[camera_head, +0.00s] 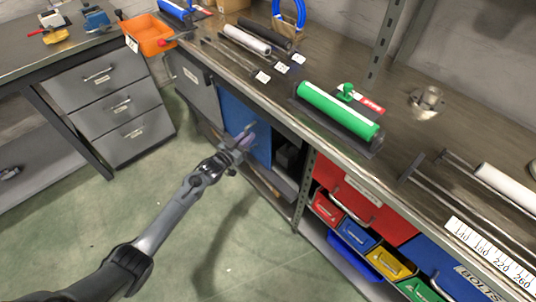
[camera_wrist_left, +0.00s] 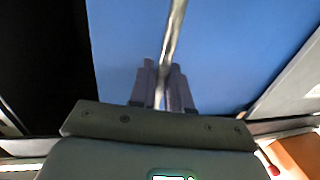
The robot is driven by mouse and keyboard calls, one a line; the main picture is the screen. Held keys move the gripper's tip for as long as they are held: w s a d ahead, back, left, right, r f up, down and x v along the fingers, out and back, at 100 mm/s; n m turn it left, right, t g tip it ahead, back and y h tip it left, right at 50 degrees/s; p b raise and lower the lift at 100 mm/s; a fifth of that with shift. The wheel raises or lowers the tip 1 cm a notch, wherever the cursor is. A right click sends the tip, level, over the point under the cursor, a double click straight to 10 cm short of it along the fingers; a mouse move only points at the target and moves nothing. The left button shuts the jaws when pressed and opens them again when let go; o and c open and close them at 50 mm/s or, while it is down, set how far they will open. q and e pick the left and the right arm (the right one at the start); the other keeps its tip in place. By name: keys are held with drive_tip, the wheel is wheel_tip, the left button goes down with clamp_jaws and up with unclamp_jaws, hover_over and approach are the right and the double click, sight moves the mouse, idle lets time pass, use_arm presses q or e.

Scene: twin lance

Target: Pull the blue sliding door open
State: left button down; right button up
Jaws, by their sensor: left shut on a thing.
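The blue sliding door (camera_head: 232,112) is in the low cabinet under the workbench in the head view. It also fills the middle of the left wrist view (camera_wrist_left: 230,50). A dark opening (camera_head: 289,152) shows to the right of the door, so the door stands partly open. My left gripper (camera_head: 243,142) is at the front of the door. In the left wrist view its fingers (camera_wrist_left: 164,82) are shut on the door's thin metal handle (camera_wrist_left: 175,35), which runs between them. My right gripper is in neither view.
A grey panel (camera_head: 194,86) is left of the blue door. Red drawer (camera_head: 372,208) and several coloured bins are to the right. The bench top above holds a green roller (camera_head: 338,108) and other tools. The green floor (camera_head: 215,255) in front is clear apart from my arm.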

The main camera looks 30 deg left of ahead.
use_arm(q)
drive_tip(key=b, duration=0.6)
approach(233, 110)
drive_tip(key=w, duration=0.1)
drive_tip(key=w+d, duration=0.1)
drive_tip(key=w, duration=0.2)
drive_tip(key=shift+w+d+f, duration=0.2)
drive_tip(key=shift+w+f, duration=0.05)
drive_tip(key=shift+f, duration=0.15)
drive_tip(key=shift+w+a+r+b, duration=0.15)
drive_tip(key=shift+w+a+b, duration=0.05)
drive_tip(key=shift+a+b, duration=0.35)
drive_tip(key=c, duration=1.3)
unclamp_jaws()
drive_tip(key=shift+s, duration=0.1)
